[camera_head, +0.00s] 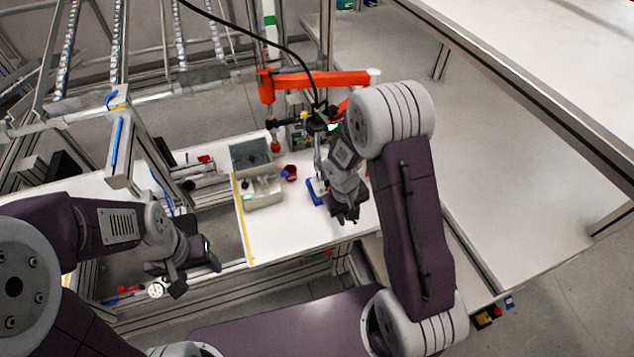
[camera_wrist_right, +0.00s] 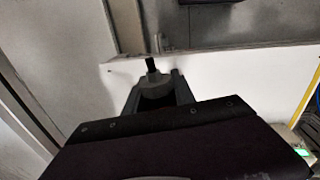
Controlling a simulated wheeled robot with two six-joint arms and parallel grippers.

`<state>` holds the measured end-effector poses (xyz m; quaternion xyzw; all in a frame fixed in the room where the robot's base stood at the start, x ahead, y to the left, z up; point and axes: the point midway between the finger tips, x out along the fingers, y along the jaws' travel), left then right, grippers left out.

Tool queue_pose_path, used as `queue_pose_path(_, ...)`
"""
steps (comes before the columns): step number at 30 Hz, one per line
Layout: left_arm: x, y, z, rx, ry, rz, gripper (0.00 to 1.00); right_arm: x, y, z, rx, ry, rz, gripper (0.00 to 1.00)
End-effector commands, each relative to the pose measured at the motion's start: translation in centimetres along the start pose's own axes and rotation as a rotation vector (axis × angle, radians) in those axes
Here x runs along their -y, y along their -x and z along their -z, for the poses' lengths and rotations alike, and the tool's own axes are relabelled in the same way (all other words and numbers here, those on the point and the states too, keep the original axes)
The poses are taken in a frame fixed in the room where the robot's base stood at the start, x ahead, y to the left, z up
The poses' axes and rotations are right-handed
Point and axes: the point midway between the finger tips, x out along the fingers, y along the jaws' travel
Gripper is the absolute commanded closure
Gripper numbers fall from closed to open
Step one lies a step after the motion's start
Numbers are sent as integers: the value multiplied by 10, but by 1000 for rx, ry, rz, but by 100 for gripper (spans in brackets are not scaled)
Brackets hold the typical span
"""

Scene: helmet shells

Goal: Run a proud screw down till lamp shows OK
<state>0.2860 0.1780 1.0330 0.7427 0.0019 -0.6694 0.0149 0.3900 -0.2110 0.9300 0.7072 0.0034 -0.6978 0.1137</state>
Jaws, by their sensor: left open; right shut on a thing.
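My right gripper (camera_head: 346,216) is over the white bench top, near its front edge. In the right wrist view its fingers (camera_wrist_right: 156,88) are shut on a grey round piece (camera_wrist_right: 153,82) with a dark tip; I cannot tell surely what it is. A dark driver-like tool (camera_head: 317,122) on a black cable hangs behind my right wrist, with a small green light (camera_head: 333,127) beside it. A blue fixture (camera_head: 316,192) stands on the bench just left of my right gripper. No screw can be made out. My left gripper (camera_head: 197,277) is open and empty, low at the left.
An orange jointed arm (camera_head: 325,80) reaches over the back of the bench. A grey bin (camera_head: 264,202) with small parts and a red cup (camera_head: 291,172) stand left of the fixture. A yellow strip (camera_head: 241,220) marks the bench's left side. A large pale table (camera_head: 510,170) lies right.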

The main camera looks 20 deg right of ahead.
Motion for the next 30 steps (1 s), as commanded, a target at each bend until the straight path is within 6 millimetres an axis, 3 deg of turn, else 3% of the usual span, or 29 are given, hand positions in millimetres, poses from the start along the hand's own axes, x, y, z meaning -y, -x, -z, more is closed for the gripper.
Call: queue_pose_path(30,0,-7,-1,0,0,0,38,1,-8,0,1,0,0,100)
